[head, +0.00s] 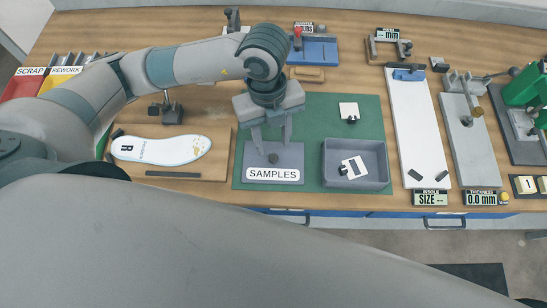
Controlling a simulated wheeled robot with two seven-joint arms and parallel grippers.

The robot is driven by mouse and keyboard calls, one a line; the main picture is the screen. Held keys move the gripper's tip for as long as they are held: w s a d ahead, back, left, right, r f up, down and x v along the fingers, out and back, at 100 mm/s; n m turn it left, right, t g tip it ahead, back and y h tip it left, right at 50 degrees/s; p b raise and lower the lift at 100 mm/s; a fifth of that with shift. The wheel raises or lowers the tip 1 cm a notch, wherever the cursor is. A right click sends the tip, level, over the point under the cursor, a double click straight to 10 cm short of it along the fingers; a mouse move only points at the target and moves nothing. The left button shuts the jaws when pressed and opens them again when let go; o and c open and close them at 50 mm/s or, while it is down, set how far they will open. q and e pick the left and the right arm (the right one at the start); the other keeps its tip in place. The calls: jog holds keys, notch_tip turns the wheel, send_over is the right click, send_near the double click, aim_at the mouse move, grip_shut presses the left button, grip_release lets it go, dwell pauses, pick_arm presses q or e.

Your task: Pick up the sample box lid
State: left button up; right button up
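The sample box lid (287,160) is a grey flat piece with a white SAMPLES label on its front and a small dark knob (273,158) on top. It lies on the green mat, left of the open grey sample box (384,181). My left gripper (272,143) points down over the lid, its two fingers spread apart with the knob between or just below them. It appears empty, and I cannot tell whether the fingertips touch the lid. My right gripper is not in view.
The box holds a white card with a dark patch (354,167). Another white card with a dark clip (348,110) lies behind it on the green mat (312,120). A white insole (160,150) lies on a wooden board at left.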

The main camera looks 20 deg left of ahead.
aim_at(274, 157)
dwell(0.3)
pick_arm(q)
jog(key=shift+s+f+p, duration=0.15)
jog(key=shift+f+p, duration=0.4)
jog(key=shift+f, duration=0.05)
jog(key=f, duration=0.1)
jog(key=f+p, duration=0.1)
jog(key=f, duration=0.1)
jog(key=shift+s+d, duration=0.1)
jog(key=shift+s, duration=0.15)
jog(key=shift+d+f, duration=0.1)
jog(key=shift+f, duration=0.35)
grip_shut()
